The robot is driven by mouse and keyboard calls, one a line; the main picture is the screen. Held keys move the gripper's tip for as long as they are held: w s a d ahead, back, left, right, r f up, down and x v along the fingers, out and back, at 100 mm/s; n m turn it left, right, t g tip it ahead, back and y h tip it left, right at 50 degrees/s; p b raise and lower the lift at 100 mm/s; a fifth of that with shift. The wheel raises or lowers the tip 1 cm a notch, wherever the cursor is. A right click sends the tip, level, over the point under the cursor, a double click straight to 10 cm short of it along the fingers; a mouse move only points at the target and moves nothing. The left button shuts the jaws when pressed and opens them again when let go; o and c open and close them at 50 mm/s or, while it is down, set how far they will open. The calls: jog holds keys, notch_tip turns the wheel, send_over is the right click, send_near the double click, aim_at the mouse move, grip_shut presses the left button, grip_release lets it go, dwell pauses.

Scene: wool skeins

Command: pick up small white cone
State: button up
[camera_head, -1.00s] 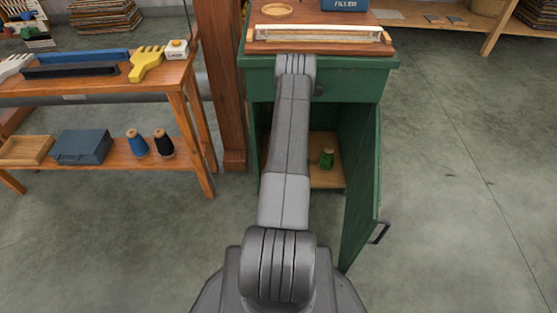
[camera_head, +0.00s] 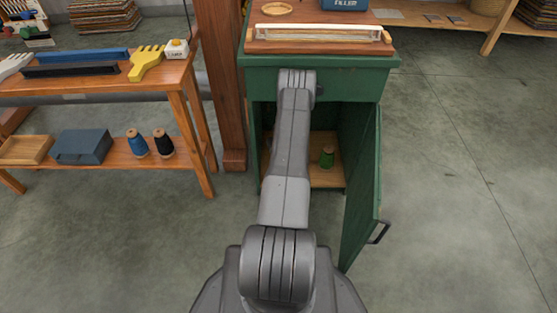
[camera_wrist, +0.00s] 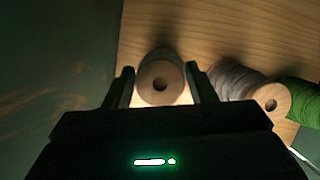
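In the wrist view, a small cone (camera_wrist: 158,54) with pale, shadowed yarn and a round wooden end stands between the two fingers of my gripper (camera_wrist: 160,75). The fingers are spread, one on each side of it, close to its wooden end. I cannot tell whether they touch it. The wrist view looks into the green cabinet (camera_head: 318,80). In the head view, my arm hides the gripper and this cone.
A grey cone (camera_wrist: 235,78) stands close to the right finger. A green cone (camera_wrist: 297,95) is beyond it, also visible in the head view (camera_head: 327,157). The dark cabinet wall (camera_wrist: 60,60) is left. The cabinet door (camera_head: 362,190) hangs open.

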jog(key=c, duration=0.8)
jog(key=shift+c, duration=0.2)
jog(key=shift+r, duration=0.15)
